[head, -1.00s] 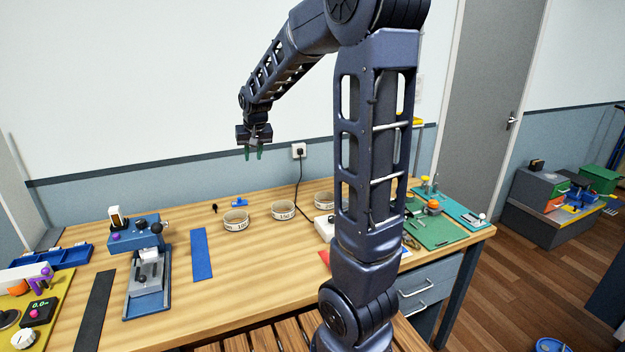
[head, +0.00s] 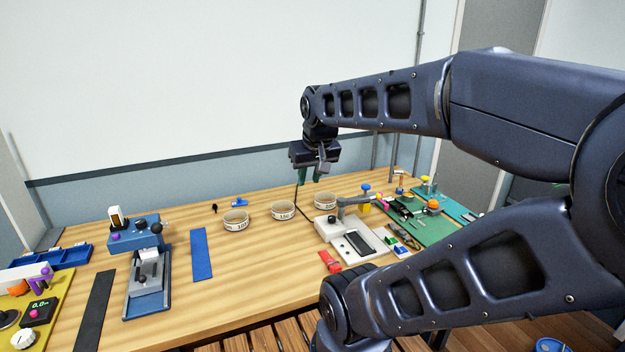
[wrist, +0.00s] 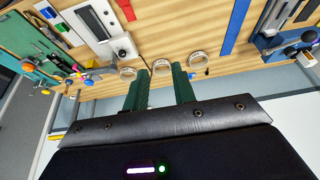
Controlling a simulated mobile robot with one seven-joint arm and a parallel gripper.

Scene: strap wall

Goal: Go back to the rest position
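My gripper (head: 309,178) hangs above the back of the workbench, fingers pointing down, in the head view. In the wrist view its two green fingers (wrist: 160,90) stand apart with a clear gap and nothing held between them. The gripper is open. My arm reaches in from the right side of the head view and is bent low on that side. The wooden bench (head: 255,265) lies below the gripper, and the fingertips are clear of it.
White labelled bowls (head: 236,222) stand in a row at the middle. A blue press (head: 146,270) and blue strip (head: 202,255) are at left. A white device (head: 355,243), red piece (head: 330,262) and green mat (head: 440,228) are at right, near my arm.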

